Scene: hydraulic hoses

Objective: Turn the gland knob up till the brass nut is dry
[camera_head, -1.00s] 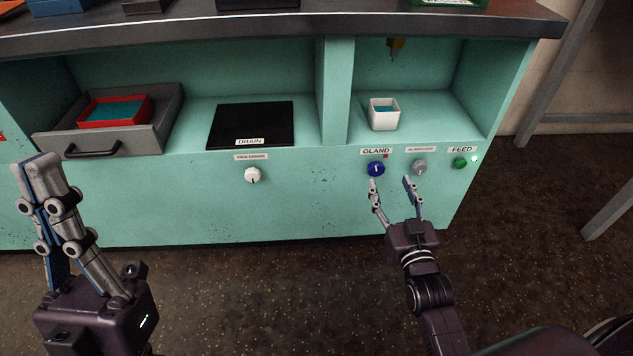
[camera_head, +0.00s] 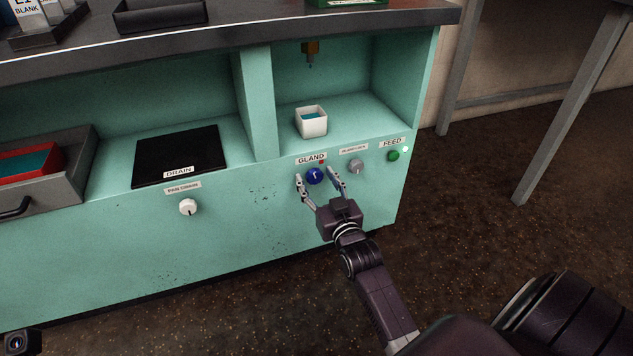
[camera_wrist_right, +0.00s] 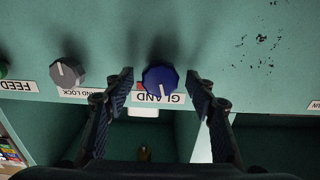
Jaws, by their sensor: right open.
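The blue gland knob (camera_head: 315,176) is on the green cabinet front under the GLAND label, with a white pointer mark. My right gripper (camera_head: 318,176) is open, its two fingers on either side of the knob. The right wrist view shows the knob (camera_wrist_right: 160,79) between the fingers, with a gap on each side. The brass nut (camera_head: 310,47) hangs under the counter in the right bay; whether it is wet is too small to tell.
A white pan drain knob (camera_head: 188,207) is to the left, below a black drain plate (camera_head: 180,155). A red tray (camera_head: 28,164) sits in a grey drawer.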

